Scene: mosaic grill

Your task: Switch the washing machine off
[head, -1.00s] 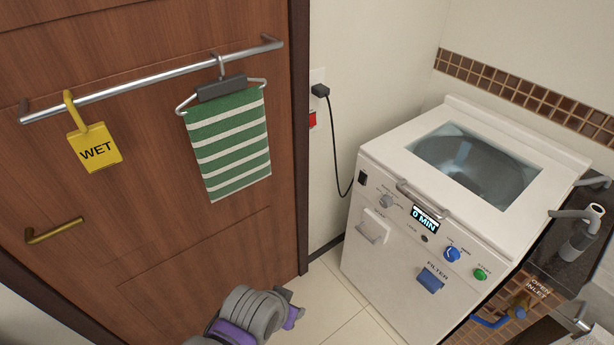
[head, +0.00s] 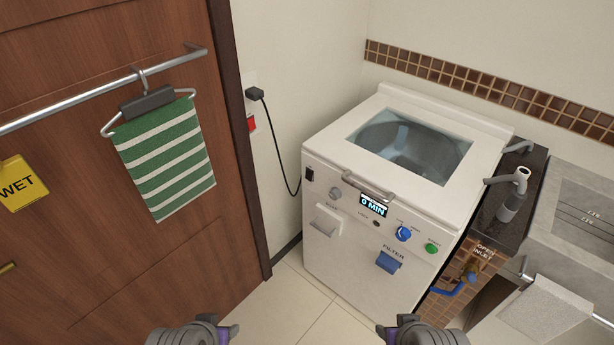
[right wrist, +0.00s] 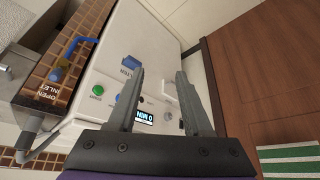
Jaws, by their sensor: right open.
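The white washing machine (head: 330,240) stands against the wall, its lid window (head: 412,148) shut. Its display (head: 373,205) is lit and reads "0 MIN". The front panel has a small black switch (head: 310,174) at upper left, a grey dial (head: 335,193), a blue knob (head: 403,233) and a green button (head: 432,248). My right gripper (right wrist: 158,75) is open and empty in the right wrist view, with the machine's front beyond its fingers. The display (right wrist: 145,116) shows between them.
A black plug (head: 255,94) with a cord sits in the wall socket, above a red switch (head: 251,124). A wooden door (head: 120,260) with a rail and striped towel (head: 165,160) is at left. A sink counter (head: 575,205) is at right. Tiled floor (head: 290,305) is clear in front.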

